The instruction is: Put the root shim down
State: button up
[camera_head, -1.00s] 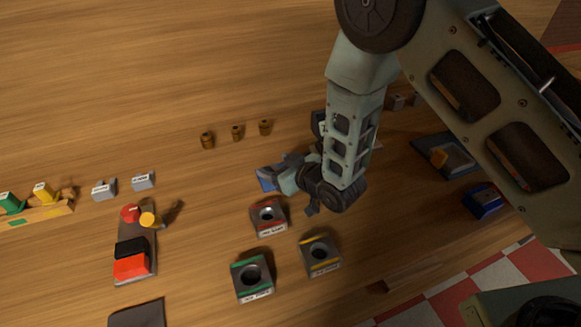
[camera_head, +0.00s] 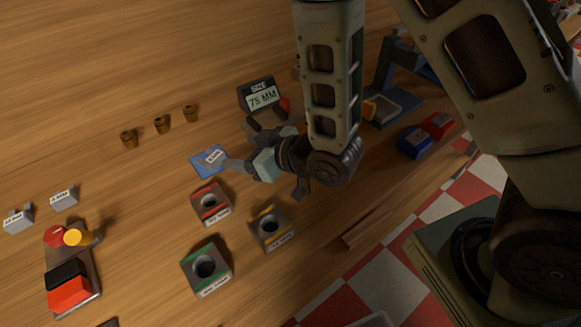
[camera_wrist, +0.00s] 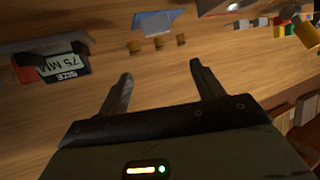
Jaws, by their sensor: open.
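A small grey labelled block, which I take to be the root shim (camera_head: 214,156), rests on a blue square pad (camera_head: 204,169). In the wrist view the shim (camera_wrist: 156,27) and the pad (camera_wrist: 178,16) lie beyond my fingertips. My gripper (camera_head: 240,152) is just right of the pad in the head view. In the wrist view my gripper (camera_wrist: 161,70) is open, with only bare wood between its fingers. The shim is apart from both fingers there. Its label is too small to read surely.
Red (camera_head: 210,203), yellow (camera_head: 270,229) and green (camera_head: 206,268) marked socket blocks stand close below my gripper. A "SIZE 75 MM" display (camera_head: 262,94) stands behind it. Several small brown cylinders (camera_head: 162,125) are left of the display. Open wood lies at upper left.

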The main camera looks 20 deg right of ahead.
jog(key=s+d+r+g+h, duration=0.3)
jog(key=s+r+g+h, duration=0.1)
jog(key=s, duration=0.6)
jog(key=s+d+r+g+h, duration=0.3)
jog(key=s+r+g, duration=0.3)
jog(key=s, duration=0.5)
jog(key=shift+s+r+h, duration=0.3)
jog(key=shift+r+h, duration=0.1)
jog(key=shift+r, duration=0.1)
